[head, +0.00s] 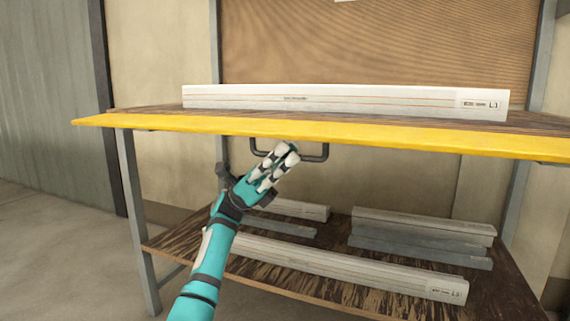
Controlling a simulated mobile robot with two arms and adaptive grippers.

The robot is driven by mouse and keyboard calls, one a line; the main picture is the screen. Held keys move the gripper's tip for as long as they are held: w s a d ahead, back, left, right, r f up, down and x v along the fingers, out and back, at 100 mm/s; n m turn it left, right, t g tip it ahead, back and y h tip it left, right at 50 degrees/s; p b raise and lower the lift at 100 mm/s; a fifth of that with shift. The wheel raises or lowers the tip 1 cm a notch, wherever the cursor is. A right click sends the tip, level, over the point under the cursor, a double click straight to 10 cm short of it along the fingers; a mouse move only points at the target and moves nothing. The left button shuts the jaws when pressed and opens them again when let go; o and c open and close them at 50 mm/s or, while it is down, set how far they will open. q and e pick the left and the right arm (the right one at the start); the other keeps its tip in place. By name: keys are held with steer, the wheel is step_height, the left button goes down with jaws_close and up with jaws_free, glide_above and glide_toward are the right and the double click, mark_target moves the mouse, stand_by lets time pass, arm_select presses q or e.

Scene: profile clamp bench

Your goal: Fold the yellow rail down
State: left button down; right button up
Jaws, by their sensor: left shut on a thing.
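The yellow rail (380,136) runs along the front edge of the bench top, its broad yellow face showing. A dark U-shaped handle (318,154) hangs below the rail near its middle. My left gripper (284,153) is at the left part of this handle, with its fingers shut on it; the fingers hide part of the handle. My right gripper is not in view.
A long white profile (340,101) lies on the wooden bench top behind the rail. The lower shelf (330,291) holds several white and grey profiles. Grey legs (137,220) stand at the bench ends. Open floor (60,240) lies to the left.

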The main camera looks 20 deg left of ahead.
arm_select(q)
steer(key=shift+w+a+r+m+g, duration=0.1)
steer(key=shift+a+r+m+g, duration=0.05)
steer(key=shift+m+g, duration=0.15)
steer(key=c, duration=1.4)
jaws_free()
steer(key=shift+f, duration=0.2)
steer(key=v, duration=1.1)
steer(key=shift+w+a+f, duration=0.15)
steer(key=shift+a+f, duration=0.05)
steer(key=shift+a, duration=0.15)
steer(key=shift+d, duration=0.1)
